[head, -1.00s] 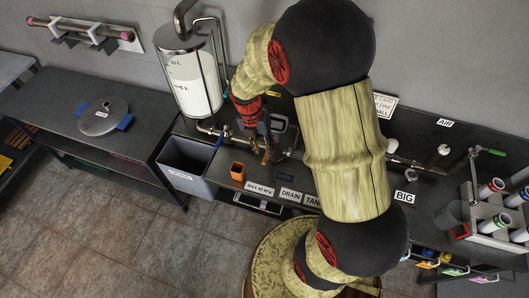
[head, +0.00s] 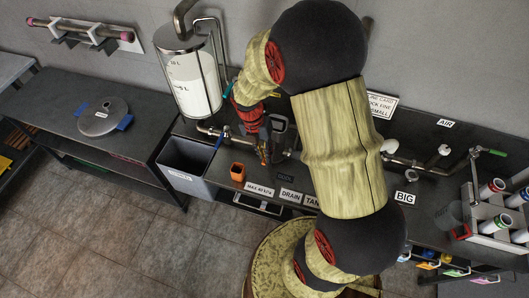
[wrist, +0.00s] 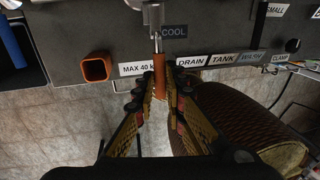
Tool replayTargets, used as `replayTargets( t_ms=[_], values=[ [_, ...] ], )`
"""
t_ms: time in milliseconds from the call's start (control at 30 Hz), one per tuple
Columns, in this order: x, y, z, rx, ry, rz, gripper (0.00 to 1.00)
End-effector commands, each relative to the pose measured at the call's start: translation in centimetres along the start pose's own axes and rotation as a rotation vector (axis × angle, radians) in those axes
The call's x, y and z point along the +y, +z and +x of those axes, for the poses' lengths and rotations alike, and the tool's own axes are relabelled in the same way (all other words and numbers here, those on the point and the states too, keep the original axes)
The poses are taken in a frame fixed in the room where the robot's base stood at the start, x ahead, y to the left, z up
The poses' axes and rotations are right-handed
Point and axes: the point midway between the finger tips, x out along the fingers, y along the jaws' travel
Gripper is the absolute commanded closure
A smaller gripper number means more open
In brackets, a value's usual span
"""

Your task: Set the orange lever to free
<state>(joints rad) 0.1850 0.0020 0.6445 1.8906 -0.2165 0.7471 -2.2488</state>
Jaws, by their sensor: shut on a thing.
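The orange lever (wrist: 159,72) points toward me in the wrist view, hanging from a metal valve stem (wrist: 154,18) above it. My gripper (wrist: 160,92) is shut on the lever, with one finger on each side of it. In the head view my gripper (head: 264,150) is at the pipe valve below the tank, and it hides most of the lever. I see no label reading "free".
An orange square cup (wrist: 96,67) stands left of the lever. A grey bin (head: 188,169) is at the left, and the tank (head: 190,80) stands behind. Pipes run along the bench.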

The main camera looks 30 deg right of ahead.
Motion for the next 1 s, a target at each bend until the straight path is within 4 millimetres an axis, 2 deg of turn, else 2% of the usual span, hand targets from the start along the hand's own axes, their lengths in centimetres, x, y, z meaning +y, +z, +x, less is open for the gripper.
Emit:
replayTargets(
  t_ms=[767, 1000],
  values=[
    [0.03, 0.01, -0.04, 0.000, 0.000, 0.002, 1.00],
    [0.31, 0.05, -0.20, 0.011, 0.000, 0.053, 1.00]
  ],
)
